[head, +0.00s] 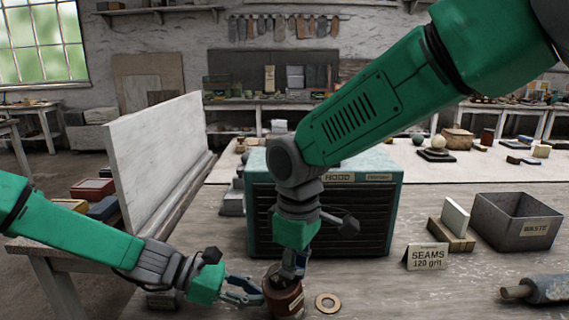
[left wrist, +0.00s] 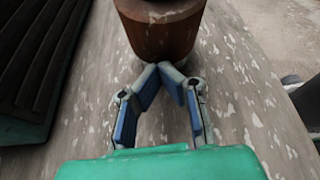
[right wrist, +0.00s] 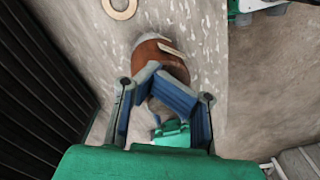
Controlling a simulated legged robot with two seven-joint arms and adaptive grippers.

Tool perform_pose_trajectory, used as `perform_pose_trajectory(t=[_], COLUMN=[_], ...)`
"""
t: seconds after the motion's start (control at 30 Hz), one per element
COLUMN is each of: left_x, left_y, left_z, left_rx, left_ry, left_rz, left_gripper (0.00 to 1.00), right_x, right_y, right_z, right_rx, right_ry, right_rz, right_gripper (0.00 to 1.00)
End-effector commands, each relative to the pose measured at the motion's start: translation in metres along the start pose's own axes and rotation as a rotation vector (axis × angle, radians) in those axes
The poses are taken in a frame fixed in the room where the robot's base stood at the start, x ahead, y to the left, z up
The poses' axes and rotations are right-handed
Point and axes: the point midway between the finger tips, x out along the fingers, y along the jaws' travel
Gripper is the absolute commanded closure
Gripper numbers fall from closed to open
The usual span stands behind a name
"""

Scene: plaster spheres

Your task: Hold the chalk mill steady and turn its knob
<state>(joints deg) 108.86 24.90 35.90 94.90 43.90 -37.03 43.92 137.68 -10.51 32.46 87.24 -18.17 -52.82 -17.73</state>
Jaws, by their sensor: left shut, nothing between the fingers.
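The chalk mill, a brown cylinder with a pale label (head: 285,301), stands on the worktable near the front. It fills the top middle of the left wrist view (left wrist: 160,40) and shows under the fingers in the right wrist view (right wrist: 148,52). My left gripper (head: 262,293) is shut and empty at the mill's left side; its fingertips (left wrist: 166,68) meet in front of the body, and I cannot tell if they touch it. My right gripper (head: 291,275) points down over the mill's top, fingertips (right wrist: 155,72) together. The knob is hidden.
A flat ring (head: 328,302) lies right of the mill. A teal cabinet (head: 375,222) stands behind. A "SEAMS 120 grit" sign (head: 426,257), a block on a wooden base (head: 455,220), a waste bin (head: 520,228) and a roller (head: 550,289) are to the right. A white panel (head: 155,160) stands left.

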Motion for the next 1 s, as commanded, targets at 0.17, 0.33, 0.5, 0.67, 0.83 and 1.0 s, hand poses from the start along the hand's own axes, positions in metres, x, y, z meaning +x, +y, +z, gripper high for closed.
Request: perform_pose_trajectory(t=[0.17, 0.33, 0.5, 0.67, 0.83, 1.0], left_x=[0.001, 0.001, 0.001, 0.001, 0.000, 0.000], left_y=[-0.001, -0.001, -0.001, -0.001, -0.001, -0.001], left_z=[0.001, 0.001, 0.001, 0.001, 0.001, 0.001], left_rx=[0.000, 0.001, 0.001, 0.001, 0.001, 0.001], left_ry=[0.000, 0.000, 0.000, 0.000, 0.000, 0.000], left_rz=[-0.001, -0.001, -0.001, -0.001, -0.001, 0.000], left_gripper=[1.00, 1.00, 1.00, 1.00, 1.00, 1.00], right_x=[0.000, -0.001, -0.002, -0.009, -0.030, -0.050], right_y=[0.000, -0.001, -0.003, -0.003, -0.003, -0.003], right_z=[0.000, 0.002, 0.006, 0.007, 0.007, 0.007], right_rx=[0.000, 0.000, 0.000, 0.001, 0.001, 0.001], right_ry=[0.001, 0.002, 0.003, 0.004, 0.006, 0.006], right_rz=[0.000, 0.001, 0.002, 0.003, 0.004, 0.004], right_gripper=[1.00, 1.00, 1.00, 1.00, 1.00, 1.00])
